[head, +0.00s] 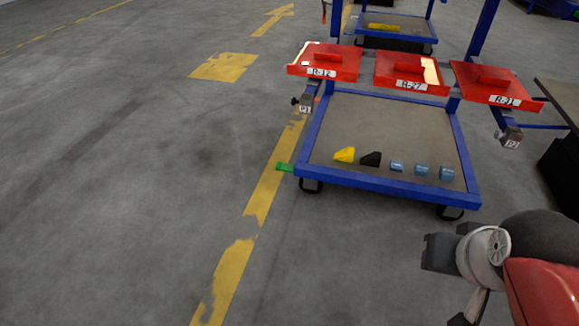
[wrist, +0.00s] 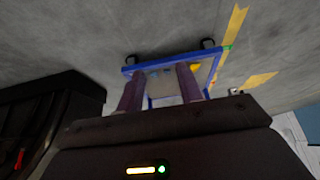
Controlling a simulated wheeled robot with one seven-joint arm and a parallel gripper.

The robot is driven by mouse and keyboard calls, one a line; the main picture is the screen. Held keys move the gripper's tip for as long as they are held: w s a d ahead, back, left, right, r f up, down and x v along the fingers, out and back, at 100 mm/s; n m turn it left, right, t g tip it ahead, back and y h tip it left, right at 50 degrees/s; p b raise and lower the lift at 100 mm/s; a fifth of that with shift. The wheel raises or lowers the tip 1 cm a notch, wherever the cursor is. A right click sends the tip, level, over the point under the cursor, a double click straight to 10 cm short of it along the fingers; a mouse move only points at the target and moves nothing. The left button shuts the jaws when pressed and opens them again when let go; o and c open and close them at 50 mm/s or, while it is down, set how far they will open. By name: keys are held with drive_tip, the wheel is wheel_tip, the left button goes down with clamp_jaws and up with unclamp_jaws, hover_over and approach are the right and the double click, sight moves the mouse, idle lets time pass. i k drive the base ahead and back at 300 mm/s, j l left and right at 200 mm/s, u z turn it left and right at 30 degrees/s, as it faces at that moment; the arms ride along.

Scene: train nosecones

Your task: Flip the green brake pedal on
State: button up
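The green brake pedal (head: 285,167) is a small flat tab. It sticks out to the left from the front left corner of the blue cart (head: 385,194), low above the floor. It also shows as a small green spot at the cart's corner in the wrist view (wrist: 228,47). My gripper (wrist: 160,73) has its two fingers apart with nothing between them. It is well away from the pedal. In the head view my arm's end is at the lower right, in front of the cart, and its fingers are not clear there.
The cart's tray holds a yellow piece (head: 345,154), a black piece (head: 371,159) and several blue pieces. Red panels (head: 410,75) span the cart above. Another cart (head: 396,28) stands behind. A dark bin (wrist: 45,115) is at left in the wrist view. Floor left of the cart is clear.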

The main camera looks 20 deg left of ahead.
sight(280, 165)
drive_tip(key=i+j+u, duration=0.15)
drive_tip(key=i+j, duration=0.25)
drive_tip(key=i+j+u, duration=0.15)
drive_tip(key=i+j, duration=0.2)
drive_tip(key=i, duration=0.15)
drive_tip(key=i+j+u, duration=0.15)
drive_tip(key=i, duration=0.3)
drive_tip(key=i+j+u, duration=0.15)
drive_tip(key=i+j, duration=0.2)
drive_tip(key=i, duration=0.15)
